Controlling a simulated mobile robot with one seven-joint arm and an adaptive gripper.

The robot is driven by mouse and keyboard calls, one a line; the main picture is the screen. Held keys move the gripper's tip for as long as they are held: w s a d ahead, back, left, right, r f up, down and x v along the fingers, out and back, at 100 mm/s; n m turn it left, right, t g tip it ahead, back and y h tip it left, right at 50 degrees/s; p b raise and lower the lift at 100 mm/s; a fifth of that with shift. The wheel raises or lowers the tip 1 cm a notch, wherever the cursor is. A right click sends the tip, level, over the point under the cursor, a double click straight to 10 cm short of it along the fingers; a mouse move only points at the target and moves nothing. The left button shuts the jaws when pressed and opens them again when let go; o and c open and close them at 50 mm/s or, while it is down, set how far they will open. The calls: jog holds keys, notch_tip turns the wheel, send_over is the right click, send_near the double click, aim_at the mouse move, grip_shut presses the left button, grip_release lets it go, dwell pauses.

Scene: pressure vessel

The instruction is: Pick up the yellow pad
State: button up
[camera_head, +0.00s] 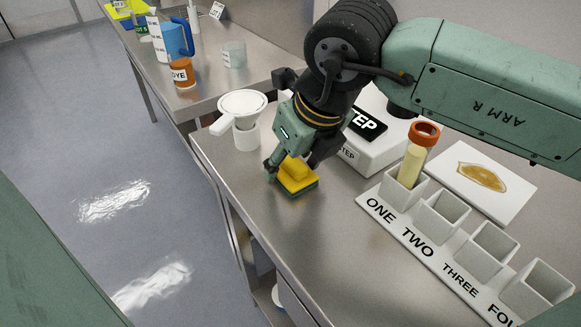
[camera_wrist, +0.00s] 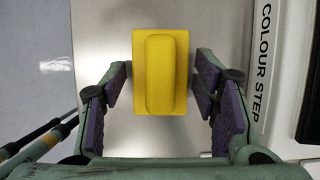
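The yellow pad (camera_head: 296,173) sits on the steel table near its front edge, with a dark green layer under the yellow part. In the wrist view the pad (camera_wrist: 161,72) is a yellow block with a raised rounded ridge, lying upright in the picture between the fingers. My gripper (camera_head: 291,168) is directly over the pad, with a finger on either side. In the wrist view my gripper (camera_wrist: 161,88) is open, with a visible gap on both sides of the pad. The pad's far side is partly hidden by the gripper in the head view.
A white COLOUR STEP box (camera_wrist: 268,70) stands close on the right of my gripper. A white funnel on a cup (camera_head: 243,108) stands to the left. A labelled rack (camera_head: 449,254) with a capped tube (camera_head: 417,154) is at the right. The table in front is clear.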

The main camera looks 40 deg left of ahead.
jog(key=c, duration=0.8)
jog(key=shift+r+p, duration=0.85)
jog(key=shift+r, duration=0.75)
jog(key=shift+s+r, duration=0.2)
jog(key=shift+r, duration=0.1)
jog(key=s, duration=0.5)
jog(key=s+d, duration=0.1)
jog(key=s, duration=0.4)
jog(key=s+d+r, duration=0.1)
jog(key=s, duration=0.4)
jog(key=shift+s+d+r+b, duration=0.1)
jog(key=shift+s+b, duration=0.15)
jog(key=shift+b, duration=0.1)
jog(key=o, duration=0.5)
jog(key=c, duration=0.3)
jog(key=shift+c, duration=0.3)
